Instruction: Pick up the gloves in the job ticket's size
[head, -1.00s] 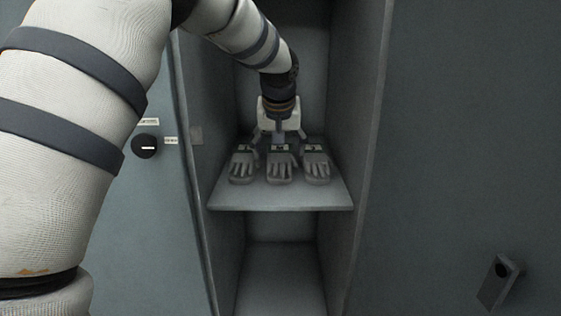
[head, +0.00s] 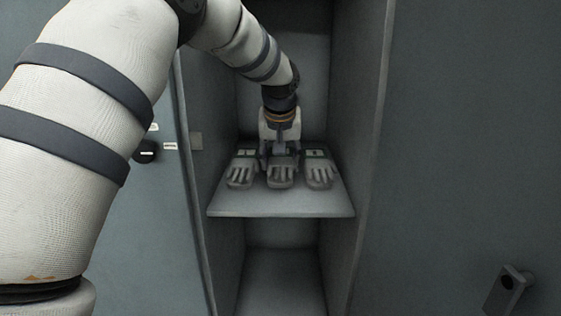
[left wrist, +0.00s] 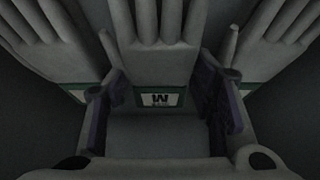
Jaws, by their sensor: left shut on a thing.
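Three grey gloves lie side by side on a locker shelf (head: 280,207), fingers toward me: a left glove (head: 241,174), a middle glove (head: 281,177) and a right glove (head: 320,175). My left gripper (head: 281,153) is shut on the middle glove's cuff, one finger on each side. In the left wrist view, the middle glove (left wrist: 160,50) lies between the fingers (left wrist: 160,92). Its green-edged white tag (left wrist: 159,97) bears a letter that looks like an upside-down M. The side gloves' tag letters are unreadable. No job ticket is readable. My right gripper is not in view.
The locker's side walls stand close on both sides of the shelf, with an open lower compartment (head: 281,275) beneath. A black knob (head: 147,151) with small labels is on the left panel. A handle (head: 508,288) sits at lower right.

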